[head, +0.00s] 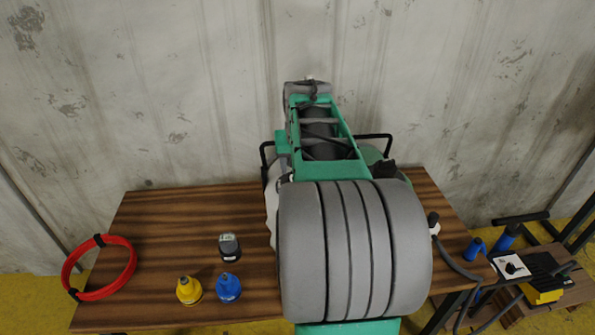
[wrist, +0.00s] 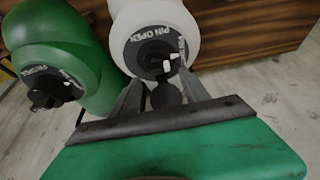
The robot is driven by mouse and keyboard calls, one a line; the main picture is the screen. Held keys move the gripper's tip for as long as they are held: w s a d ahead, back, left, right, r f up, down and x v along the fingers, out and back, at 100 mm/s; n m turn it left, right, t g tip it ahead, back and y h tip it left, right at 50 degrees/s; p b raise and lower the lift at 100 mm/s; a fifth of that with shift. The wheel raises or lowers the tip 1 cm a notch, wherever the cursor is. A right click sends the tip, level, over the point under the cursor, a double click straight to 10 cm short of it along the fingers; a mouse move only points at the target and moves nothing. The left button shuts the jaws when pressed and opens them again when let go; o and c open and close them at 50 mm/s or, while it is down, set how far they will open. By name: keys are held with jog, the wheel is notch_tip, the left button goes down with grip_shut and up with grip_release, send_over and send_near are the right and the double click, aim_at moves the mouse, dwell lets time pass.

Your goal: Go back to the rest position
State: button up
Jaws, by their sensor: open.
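My gripper (wrist: 163,76) is open in the wrist view, its two grey fingers spread and pointing towards a white rounded body (wrist: 155,20). That body has a black valve ring lettered "PIN OPEN". I cannot tell whether the fingers touch it. A dark round shape shows between the fingers; I cannot tell what it is. A green rounded body (wrist: 60,50) with a similar valve is to the left. In the head view my own large grey and green arm fills the middle and hides my fingers and most of what lies behind it.
A lower bench with tools (head: 540,285) stands right. A concrete wall (head: 150,90) is behind. The table's left middle is clear.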

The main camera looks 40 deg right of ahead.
jog(key=v, duration=0.3)
jog(key=shift+r, duration=0.15)
jog(key=a+r+n+p, duration=0.2)
jog(key=a+p, duration=0.3)
jog(key=a, duration=0.6)
jog(key=s+a+n+y+p, duration=0.1)
jog(key=s+a, duration=0.3)
jog(key=a, duration=0.5)
jog(key=s+a+f+n+y+p, duration=0.1)
jog(key=s+a+n+p, duration=0.3)
jog(key=a, duration=0.5)
jog(key=shift+s+f+g+y, duration=0.3)
